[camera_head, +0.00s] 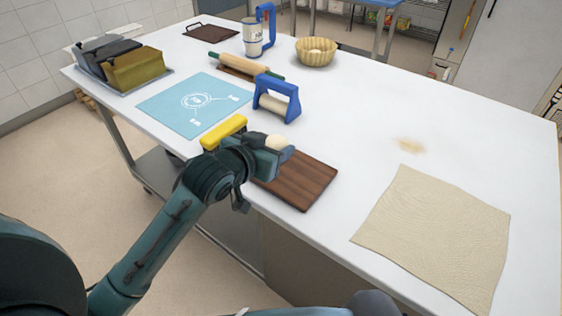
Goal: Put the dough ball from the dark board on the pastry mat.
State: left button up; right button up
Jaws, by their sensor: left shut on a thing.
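The dough ball (278,142) is pale and round and sits at the jaws of my left gripper (277,152), which is shut on it above the left end of the dark board (308,186). The gripper and wrist hide part of the board and the lower part of the ball. The light-blue pastry mat (170,112), with white printed marks, lies flat to the left and farther back on the white table; its visible top is bare. My right gripper is not in view.
A yellow-handled tool (223,131) lies between mat and board. A blue-handled roller tool (276,104) stands right of the mat. A rolling pin (232,64) and bread tins (125,65) are behind.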

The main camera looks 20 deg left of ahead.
pick_arm(q)
jog(key=shift+m+h, duration=0.4)
jog(key=w, duration=0.1)
jog(key=w+r, duration=0.1)
jog(key=w, duration=0.1)
jog(key=w+r, duration=0.1)
jog(key=shift+w+a, duration=0.15)
jog(key=shift+a, duration=0.1)
jog(key=shift+f+p, duration=0.3)
jog(key=shift+f, duration=4.7)
jog(key=o, duration=1)
